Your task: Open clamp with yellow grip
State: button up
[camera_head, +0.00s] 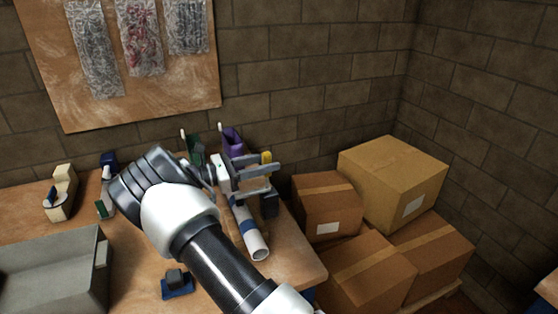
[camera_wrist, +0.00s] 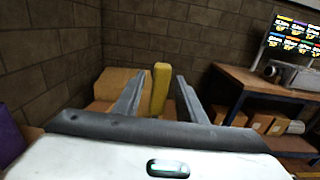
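The clamp's yellow grip (camera_head: 266,157) shows as a small upright piece beside my fingers in the head view. In the wrist view the yellow grip (camera_wrist: 160,88) stands upright between my two fingers, with a gap on each side. My gripper (camera_head: 262,176) is open over the right part of the workbench; its fingers also show in the wrist view (camera_wrist: 157,98). A dark part (camera_head: 269,205) below the gripper may belong to the clamp; most of the clamp is hidden behind my gripper. A white tube with a blue band (camera_head: 250,235) lies under the gripper.
A purple holder (camera_head: 233,142) and a green one (camera_head: 194,150) stand behind the gripper. Cardboard boxes (camera_head: 392,180) are stacked right of the workbench (camera_head: 290,257). A grey bin (camera_head: 55,275) and a small blue item (camera_head: 177,286) are on the left and front.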

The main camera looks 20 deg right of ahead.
jog(key=shift+d, duration=2.2)
jog(key=shift+c, duration=0.5)
grip_shut()
